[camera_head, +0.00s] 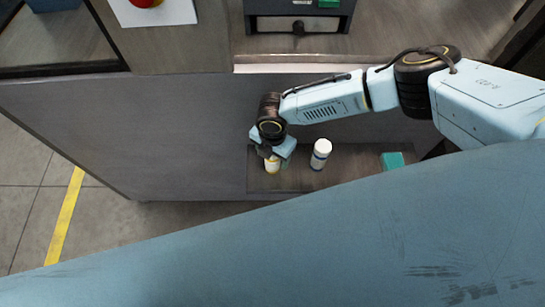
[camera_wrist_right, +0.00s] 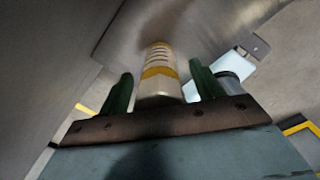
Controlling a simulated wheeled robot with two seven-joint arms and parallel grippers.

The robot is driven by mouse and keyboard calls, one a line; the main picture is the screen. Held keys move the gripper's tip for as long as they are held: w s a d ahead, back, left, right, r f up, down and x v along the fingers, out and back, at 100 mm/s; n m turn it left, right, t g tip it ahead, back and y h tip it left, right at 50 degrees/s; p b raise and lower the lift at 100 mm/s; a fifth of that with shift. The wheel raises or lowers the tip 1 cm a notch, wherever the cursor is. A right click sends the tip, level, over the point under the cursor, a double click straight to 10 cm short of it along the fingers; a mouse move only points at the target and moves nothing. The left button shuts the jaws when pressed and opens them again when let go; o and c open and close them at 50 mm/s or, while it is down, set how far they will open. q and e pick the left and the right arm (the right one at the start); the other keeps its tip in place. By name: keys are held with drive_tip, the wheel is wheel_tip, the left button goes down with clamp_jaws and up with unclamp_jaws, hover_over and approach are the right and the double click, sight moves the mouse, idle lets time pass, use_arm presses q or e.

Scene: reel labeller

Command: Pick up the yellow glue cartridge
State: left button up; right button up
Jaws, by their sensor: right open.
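The yellow glue cartridge (camera_head: 272,165), white with yellow bands, stands on a low wooden shelf, partly hidden under my right gripper (camera_head: 271,153). In the right wrist view the cartridge (camera_wrist_right: 157,72) is upright between the two green fingers of the right gripper (camera_wrist_right: 161,76). The fingers are open, one on each side of it, with a visible gap on both sides. My left gripper is not in view.
A white cartridge with a blue band (camera_head: 320,153) stands right of the gripper on the shelf (camera_head: 350,164). A teal box (camera_head: 392,161) lies farther right. A grey counter front (camera_head: 170,125) rises behind the shelf.

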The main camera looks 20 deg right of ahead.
drive_tip(key=shift+c, duration=0.5)
drive_tip(key=c, duration=0.9)
drive_tip(key=shift+c, duration=0.9)
drive_tip(key=shift+r, duration=0.15)
